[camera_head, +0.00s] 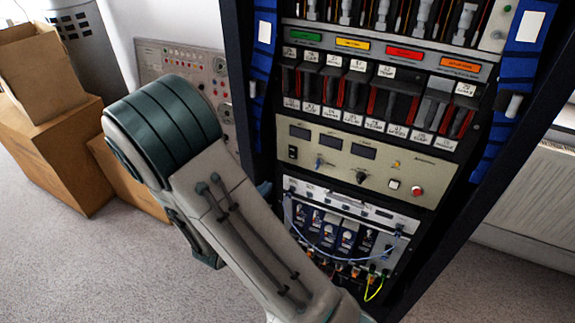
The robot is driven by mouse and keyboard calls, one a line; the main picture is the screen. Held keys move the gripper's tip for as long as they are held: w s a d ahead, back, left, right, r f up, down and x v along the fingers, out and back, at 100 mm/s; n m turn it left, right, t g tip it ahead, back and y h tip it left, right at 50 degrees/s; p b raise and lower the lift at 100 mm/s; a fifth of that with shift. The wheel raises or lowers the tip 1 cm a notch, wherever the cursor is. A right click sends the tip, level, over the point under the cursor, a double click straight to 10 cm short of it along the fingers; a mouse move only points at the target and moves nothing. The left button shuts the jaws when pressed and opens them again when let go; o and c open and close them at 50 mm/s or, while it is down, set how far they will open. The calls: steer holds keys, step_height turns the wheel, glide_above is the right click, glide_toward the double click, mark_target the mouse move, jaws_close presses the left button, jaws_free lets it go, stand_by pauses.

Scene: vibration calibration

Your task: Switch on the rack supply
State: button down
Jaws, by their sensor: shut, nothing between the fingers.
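The rack supply is most likely the beige panel (340,172) in the middle of the dark equipment rack. My arm crosses the lower left, in front of the rack's left side. My gripper is not visible; nothing is seen touching the panel.
Above the panel are rows of labelled modules (375,95) and coloured labels. Below is a unit with blue modules (340,235) and loose cables. Cardboard boxes (50,150) stand on the carpet at left. A grey panel (185,65) leans behind my arm. A radiator (535,200) is at right.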

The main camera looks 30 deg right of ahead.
mark_target(292, 157)
stand_by(0.3)
steer(key=x, duration=1.4)
steer(key=shift+d+f+b, duration=0.2)
steer(key=shift+d+b, duration=0.05)
steer(key=shift+b, duration=0.05)
steer(key=shift+w+a+r, duration=0.15)
steer(key=shift+a, duration=0.15)
steer(key=shift+d, duration=0.15)
steer(key=s+a+f, duration=0.1)
steer(key=s+a, duration=0.7)
steer(key=a, duration=0.3)
steer(key=shift+s+f+b, duration=0.25)
steer(key=shift+f+b, duration=0.05)
steer(key=shift+f, duration=0.05)
steer(key=shift+a, duration=0.1)
